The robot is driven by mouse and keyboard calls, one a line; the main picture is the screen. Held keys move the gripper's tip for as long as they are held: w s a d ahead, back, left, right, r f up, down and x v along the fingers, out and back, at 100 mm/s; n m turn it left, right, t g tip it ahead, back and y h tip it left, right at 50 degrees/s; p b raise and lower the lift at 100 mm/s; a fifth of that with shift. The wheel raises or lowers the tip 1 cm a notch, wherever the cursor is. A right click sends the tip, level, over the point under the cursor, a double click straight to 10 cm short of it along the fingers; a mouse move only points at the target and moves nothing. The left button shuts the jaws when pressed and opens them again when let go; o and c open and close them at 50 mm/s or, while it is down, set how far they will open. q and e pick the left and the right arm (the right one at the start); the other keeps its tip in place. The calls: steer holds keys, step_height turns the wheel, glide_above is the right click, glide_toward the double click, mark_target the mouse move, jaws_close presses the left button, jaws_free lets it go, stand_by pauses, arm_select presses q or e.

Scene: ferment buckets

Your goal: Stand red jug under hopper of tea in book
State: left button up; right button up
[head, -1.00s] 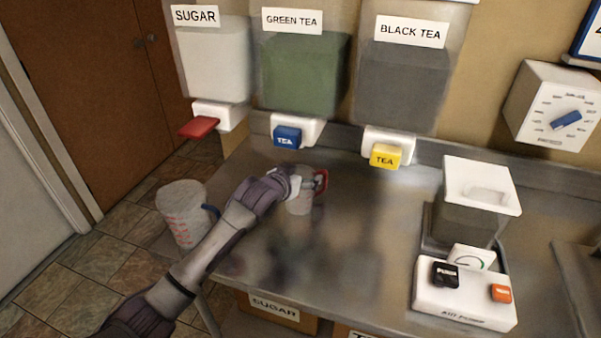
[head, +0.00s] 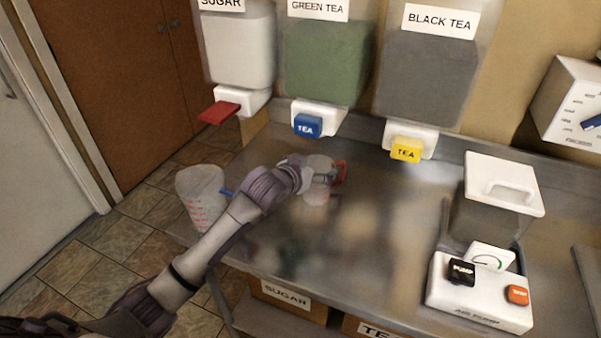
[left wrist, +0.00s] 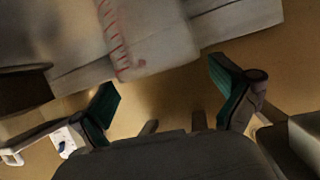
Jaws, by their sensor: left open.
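The red jug (head: 317,190) is a clear jug with a red handle, upright on the metal counter in front of the green tea hopper (head: 325,62). The black tea hopper (head: 428,75) hangs to its right. My left gripper (head: 311,176) is at the jug's left side, partly overlapping it in the head view; contact cannot be told. In the left wrist view, the left gripper's teal-padded fingers (left wrist: 166,92) are wide apart with nothing between them. A clear jug wall with red marks (left wrist: 135,40) shows beyond them. My right gripper is not in view. No book shows.
A blue-handled jug (head: 199,200) stands left of my left arm. Blue (head: 308,126) and yellow (head: 406,149) TEA levers sit under the tea hoppers; the sugar hopper (head: 238,50) has a red one. A pump box (head: 480,295) and lidded container (head: 500,190) stand right. Mid-counter is clear.

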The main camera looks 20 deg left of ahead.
arm_select(q)
steer(key=v, duration=0.8)
steer(key=shift+s+b, duration=0.2)
steer(key=shift+b, duration=0.1)
